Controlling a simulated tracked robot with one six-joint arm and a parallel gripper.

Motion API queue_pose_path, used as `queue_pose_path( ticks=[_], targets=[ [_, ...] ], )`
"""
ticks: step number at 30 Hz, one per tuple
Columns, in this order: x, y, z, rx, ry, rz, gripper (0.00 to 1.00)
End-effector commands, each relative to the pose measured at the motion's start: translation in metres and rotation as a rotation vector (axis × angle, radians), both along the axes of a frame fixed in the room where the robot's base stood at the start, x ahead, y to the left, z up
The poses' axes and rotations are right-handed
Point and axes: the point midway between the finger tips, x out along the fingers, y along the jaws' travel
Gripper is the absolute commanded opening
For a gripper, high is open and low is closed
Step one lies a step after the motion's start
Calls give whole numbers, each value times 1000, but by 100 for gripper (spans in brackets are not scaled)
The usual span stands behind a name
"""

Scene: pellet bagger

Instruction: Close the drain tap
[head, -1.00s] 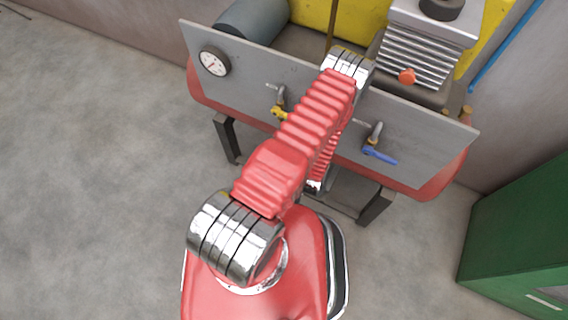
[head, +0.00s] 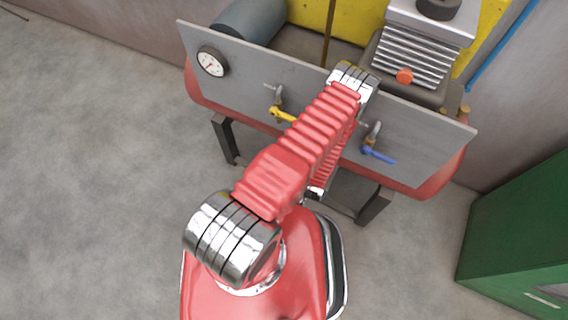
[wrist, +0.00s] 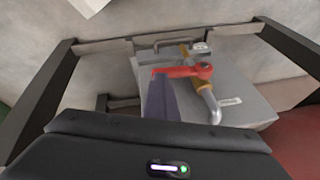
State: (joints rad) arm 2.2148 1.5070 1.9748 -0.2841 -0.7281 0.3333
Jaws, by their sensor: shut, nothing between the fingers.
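A tap with a red lever (wrist: 180,71) and a brass body (wrist: 200,83) is on the grey panel in the wrist view. Its lever lies crosswise to the brass body, its free end to the left. My gripper (wrist: 157,80) is shut and empty; its dark fingers reach up to near the lever's free end. I cannot tell whether they touch it. In the head view a yellow-lever tap (head: 281,114) and a blue-lever tap (head: 376,154) show on the panel (head: 425,150). My arm hides the red one there. Which is the drain tap cannot be read.
A round gauge (head: 211,62) sits at the panel's left end. A finned motor (head: 412,60) with an orange-red knob (head: 404,76) stands behind the panel. A green cabinet (head: 515,235) is at the right. The floor at left is clear.

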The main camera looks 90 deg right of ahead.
Motion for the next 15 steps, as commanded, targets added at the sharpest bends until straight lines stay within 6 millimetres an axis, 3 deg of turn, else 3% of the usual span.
queue_pose_path(
  ticks=[15],
  targets=[
    [1,1,-7,11,0,-19,0]
  ],
)
